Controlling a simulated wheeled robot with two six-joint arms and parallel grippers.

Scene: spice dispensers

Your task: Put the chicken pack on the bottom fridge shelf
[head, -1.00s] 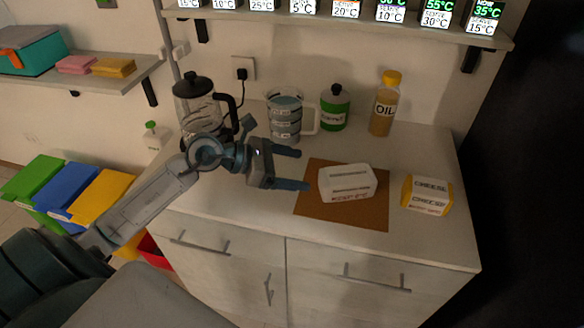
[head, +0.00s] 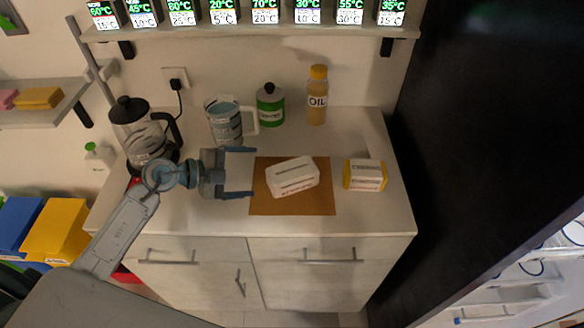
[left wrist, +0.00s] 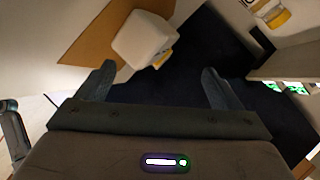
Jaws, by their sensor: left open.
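A white pack (head: 292,177) with dark and red print, apparently the chicken pack, lies on a brown mat (head: 290,206) on the counter. The print is too small to read. My left gripper (head: 252,172) is open and empty, just left of the pack, its two fingers pointing toward it. In the left wrist view the pack (left wrist: 145,40) is beyond the fingertips, nearer the left finger, and apart from them. White shelves (head: 505,296) at the lower right seem to be the fridge interior, only partly in view. My right gripper is not in view.
A yellow-and-white cheese pack (head: 365,175) is right of the mat. Behind stand a coffee press (head: 146,140), a measuring jug (head: 228,122), a green jar (head: 270,105) and an oil bottle (head: 317,98). A tall dark panel (head: 465,130) borders the counter's right side.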

